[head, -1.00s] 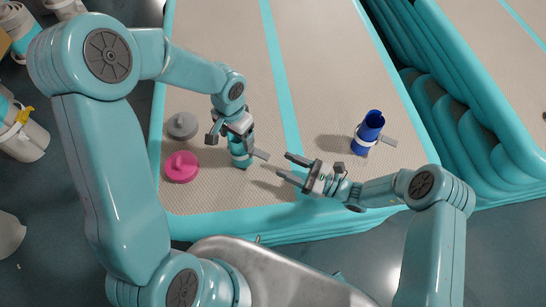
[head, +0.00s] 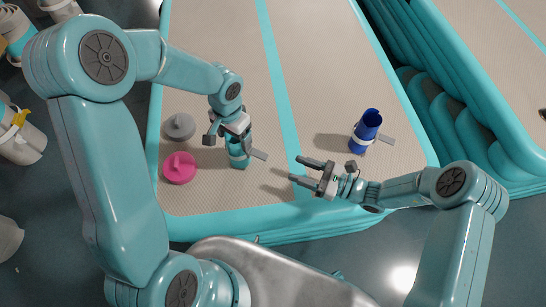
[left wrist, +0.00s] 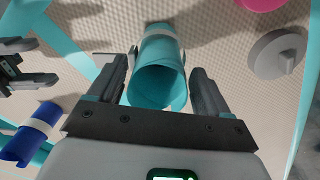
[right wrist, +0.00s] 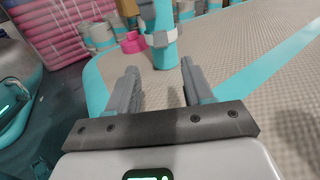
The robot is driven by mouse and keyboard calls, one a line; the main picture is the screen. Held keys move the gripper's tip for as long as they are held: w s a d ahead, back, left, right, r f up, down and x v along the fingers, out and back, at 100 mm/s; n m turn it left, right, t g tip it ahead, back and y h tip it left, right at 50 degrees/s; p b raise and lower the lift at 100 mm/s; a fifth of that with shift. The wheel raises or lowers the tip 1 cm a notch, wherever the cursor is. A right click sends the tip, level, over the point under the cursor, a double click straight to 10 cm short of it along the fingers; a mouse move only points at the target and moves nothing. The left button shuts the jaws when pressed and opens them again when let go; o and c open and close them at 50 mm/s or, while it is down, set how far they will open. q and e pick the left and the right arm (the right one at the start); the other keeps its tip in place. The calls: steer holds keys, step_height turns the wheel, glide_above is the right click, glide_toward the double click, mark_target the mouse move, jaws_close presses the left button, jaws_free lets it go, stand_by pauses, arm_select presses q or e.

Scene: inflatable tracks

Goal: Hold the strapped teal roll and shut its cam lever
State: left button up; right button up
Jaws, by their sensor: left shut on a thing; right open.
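The teal roll (head: 238,160) stands upright on the beige mat with a pale strap around it. Its grey cam lever (head: 259,154) sticks out to the right, away from the roll. My left gripper (head: 229,136) is shut on the roll's upper part from above. In the left wrist view the roll (left wrist: 158,86) shows its open top between the fingers. My right gripper (head: 300,170) is open and empty, to the right of the lever and apart from it. In the right wrist view the strapped roll (right wrist: 163,52) is ahead, beyond the fingertips.
A blue strapped roll (head: 366,130) with its own grey lever stands at the right. A grey knobbed disc (head: 180,127) and a pink one (head: 180,169) lie left of the teal roll. The mat (head: 320,60) behind is clear.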

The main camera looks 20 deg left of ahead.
mark_target(266, 157)
steer(key=a, duration=1.1)
steer(key=shift+a, duration=0.2)
